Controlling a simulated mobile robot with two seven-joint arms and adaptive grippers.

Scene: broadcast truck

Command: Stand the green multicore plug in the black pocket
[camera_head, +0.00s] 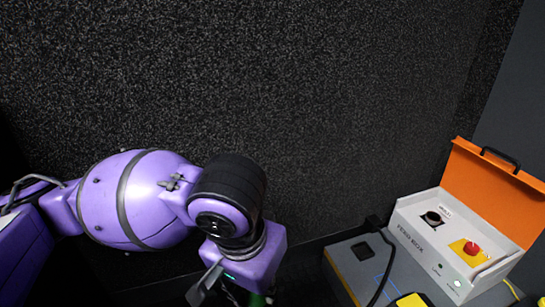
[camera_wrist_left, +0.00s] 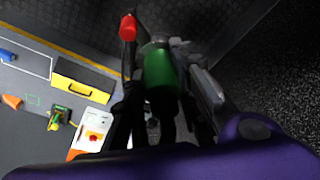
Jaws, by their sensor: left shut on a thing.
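The green multicore plug (camera_wrist_left: 160,70) is in the left wrist view, a green cylinder with a darker lower part, held between the dark fingers. My left gripper (camera_head: 232,292) is shut on it. In the head view the gripper is at the bottom edge, mostly cut off, and only a sliver of green (camera_head: 257,299) shows beside it. A black square (camera_head: 362,251) lies on the grey bench top, right of the gripper and apart from it. It may be the black pocket; I cannot tell its depth. My right gripper is not in view.
A white test box (camera_head: 420,245) with an open orange lid (camera_head: 500,195) and a red button stands on the grey bench at right. A black cable (camera_head: 385,275) crosses the bench beside the black square. A dark speckled wall (camera_head: 300,110) rises behind my arm.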

